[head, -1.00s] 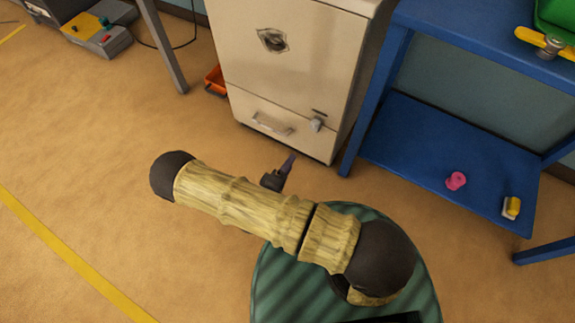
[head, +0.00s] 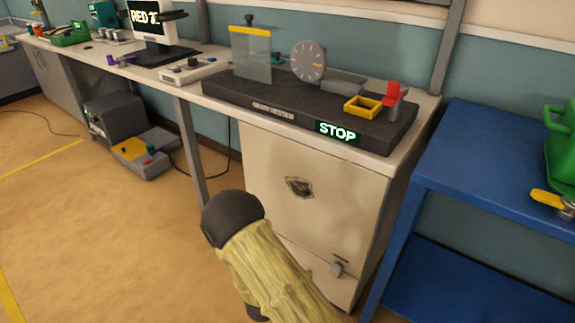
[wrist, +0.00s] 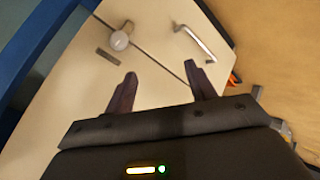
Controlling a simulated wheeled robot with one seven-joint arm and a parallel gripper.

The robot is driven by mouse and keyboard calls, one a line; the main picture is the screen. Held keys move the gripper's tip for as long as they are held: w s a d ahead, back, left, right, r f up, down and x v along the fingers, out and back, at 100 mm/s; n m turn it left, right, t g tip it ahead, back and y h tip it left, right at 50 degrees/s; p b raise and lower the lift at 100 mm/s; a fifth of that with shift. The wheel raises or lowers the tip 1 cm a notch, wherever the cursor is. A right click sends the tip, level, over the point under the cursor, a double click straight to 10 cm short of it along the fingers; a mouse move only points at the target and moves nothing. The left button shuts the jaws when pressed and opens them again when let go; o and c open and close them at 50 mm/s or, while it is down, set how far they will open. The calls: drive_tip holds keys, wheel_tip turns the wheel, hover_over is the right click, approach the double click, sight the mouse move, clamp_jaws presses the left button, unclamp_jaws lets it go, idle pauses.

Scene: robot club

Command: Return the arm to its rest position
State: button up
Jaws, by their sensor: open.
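My gripper (wrist: 163,88) shows in the wrist view with its two dark fingers spread apart and nothing between them. It faces the front of the cream cabinet (wrist: 155,70), where a handle and a round knob show beyond the fingertips. In the head view my arm, with its pale wood-like link and dark joint, rises in front of the same cabinet (head: 310,219). The gripper's fingers are hidden in the head view.
A workbench (head: 222,103) runs along the wall, carrying a dark tester unit (head: 290,112) with a lit STOP sign. A blue shelf (head: 490,170) stands close on the right. A grey box with a joystick (head: 145,160) is on the floor at left. Open floor lies at left.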

wheel_tip(320, 180, up, 9)
drive_tip(key=w+m+g+y, duration=0.1)
drive_tip(key=m+g+y, duration=0.1)
drive_tip(key=y, duration=0.1)
drive_tip(key=s+d+r+m+g+y+p, duration=0.1)
drive_tip(key=s+d+r+g+p, duration=0.1)
drive_tip(key=s+d+r, duration=0.65)
drive_tip(key=s+d+r+m+g+y+p, duration=0.15)
drive_tip(key=s+d+r, duration=0.35)
drive_tip(key=r, duration=0.6)
drive_tip(key=w+p+v, duration=0.2)
drive_tip(key=p+v, duration=1)
drive_tip(key=w+a+r+p+v, duration=0.1)
drive_tip(key=w+p+v, duration=0.2)
drive_tip(key=p+v, duration=0.9)
drive_tip(key=w+r+p+v, duration=0.1)
drive_tip(key=w+p+v, duration=0.2)
drive_tip(key=p+v, duration=0.9)
drive_tip(key=shift+a+n+p, duration=0.35)
drive_tip(key=shift+a+p, duration=0.1)
drive_tip(key=shift+w+h, duration=0.1)
drive_tip(key=shift+h, duration=0.15)
